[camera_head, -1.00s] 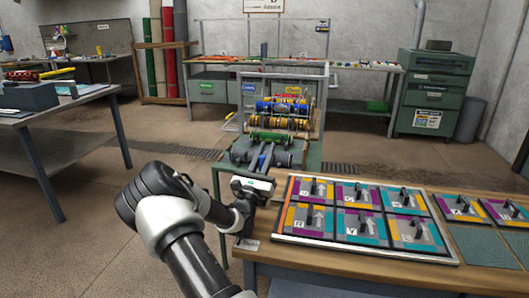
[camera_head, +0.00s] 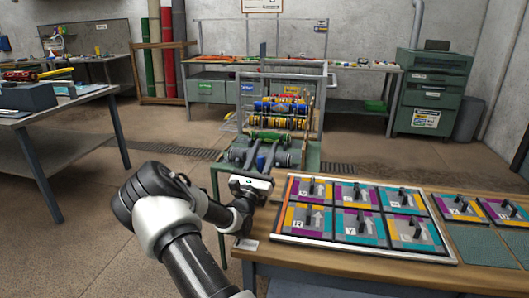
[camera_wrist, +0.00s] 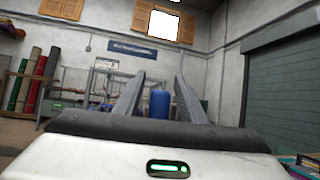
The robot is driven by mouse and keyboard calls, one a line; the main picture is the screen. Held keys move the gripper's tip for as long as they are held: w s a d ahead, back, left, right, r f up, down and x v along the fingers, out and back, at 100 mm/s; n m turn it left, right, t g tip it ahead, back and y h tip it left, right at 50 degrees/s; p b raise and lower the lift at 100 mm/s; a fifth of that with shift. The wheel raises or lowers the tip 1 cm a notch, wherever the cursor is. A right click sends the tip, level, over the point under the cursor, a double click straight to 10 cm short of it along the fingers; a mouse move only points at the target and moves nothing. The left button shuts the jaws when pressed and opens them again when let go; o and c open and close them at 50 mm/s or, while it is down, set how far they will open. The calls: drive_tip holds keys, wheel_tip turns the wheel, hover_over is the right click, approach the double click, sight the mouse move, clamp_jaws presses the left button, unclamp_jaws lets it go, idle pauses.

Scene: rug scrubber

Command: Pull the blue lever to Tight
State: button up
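The rug scrubber machine (camera_head: 283,82) stands at the center of the head view, with blue, yellow and green rollers. A small blue upright part, apparently the blue lever (camera_head: 261,162), shows at its near side. In the wrist view a blue rounded post, likely the same lever (camera_wrist: 159,104), stands between my two grey fingers. My gripper (camera_head: 260,157) points at the machine; it also shows in the wrist view (camera_wrist: 160,82). Its fingers are spread, with visible gaps on both sides of the blue post. The Tight mark cannot be made out.
A wooden bench (camera_head: 330,262) at the right front holds a framed board of colored panels (camera_head: 300,236) with dark handles, close beside my arm. A grey table (camera_head: 75,105) stands at the left. Floor is open between the left table and the machine.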

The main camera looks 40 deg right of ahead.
wheel_tip(320, 180, up, 9)
drive_tip(key=p, duration=0.2)
drive_tip(key=shift+r+p, duration=0.2)
drive_tip(key=shift+p, duration=0.15)
